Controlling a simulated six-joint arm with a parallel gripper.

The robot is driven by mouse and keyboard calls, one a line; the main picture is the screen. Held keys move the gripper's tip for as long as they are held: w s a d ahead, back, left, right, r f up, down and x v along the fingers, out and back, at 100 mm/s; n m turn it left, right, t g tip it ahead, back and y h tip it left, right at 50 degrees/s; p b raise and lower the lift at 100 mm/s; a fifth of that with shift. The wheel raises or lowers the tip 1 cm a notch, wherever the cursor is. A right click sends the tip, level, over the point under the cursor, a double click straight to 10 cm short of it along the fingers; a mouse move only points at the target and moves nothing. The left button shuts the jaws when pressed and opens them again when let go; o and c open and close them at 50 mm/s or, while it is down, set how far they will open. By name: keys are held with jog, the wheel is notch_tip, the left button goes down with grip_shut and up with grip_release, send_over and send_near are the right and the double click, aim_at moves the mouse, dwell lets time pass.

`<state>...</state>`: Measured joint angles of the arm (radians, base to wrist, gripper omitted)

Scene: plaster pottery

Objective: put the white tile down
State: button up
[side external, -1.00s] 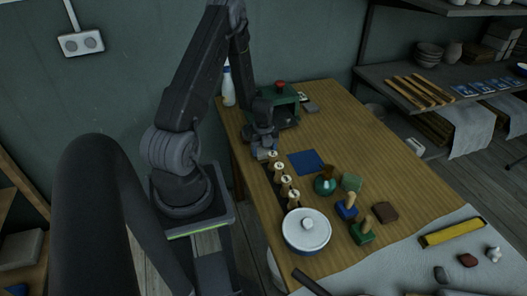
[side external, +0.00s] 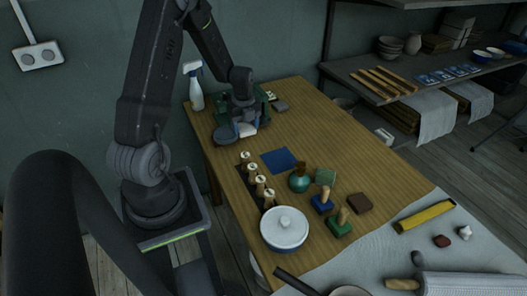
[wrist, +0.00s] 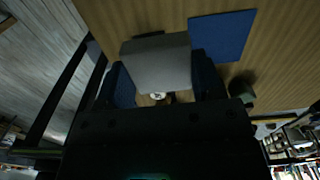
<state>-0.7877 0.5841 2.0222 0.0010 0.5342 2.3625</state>
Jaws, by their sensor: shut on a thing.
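My gripper (side external: 244,127) is shut on the white tile (side external: 246,130) near the back left of the wooden table. In the wrist view, the tile (wrist: 155,62) sits between the two blue-padded fingers of my gripper (wrist: 162,82) and looks grey in the shade. A flat blue square (side external: 278,160) lies on the table, in front and to the right of my gripper. The gap under the tile cannot be judged.
Several round-topped stamps (side external: 257,177) stand in a row along the left edge. The table's back right is clear.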

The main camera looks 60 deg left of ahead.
send_over(280, 160)
notch_tip(280, 160, down, 7)
jog(key=shift+s+d, duration=0.1)
jog(key=shift+f, duration=1.95)
jog(key=o, duration=1)
jog(key=shift+f, duration=0.15)
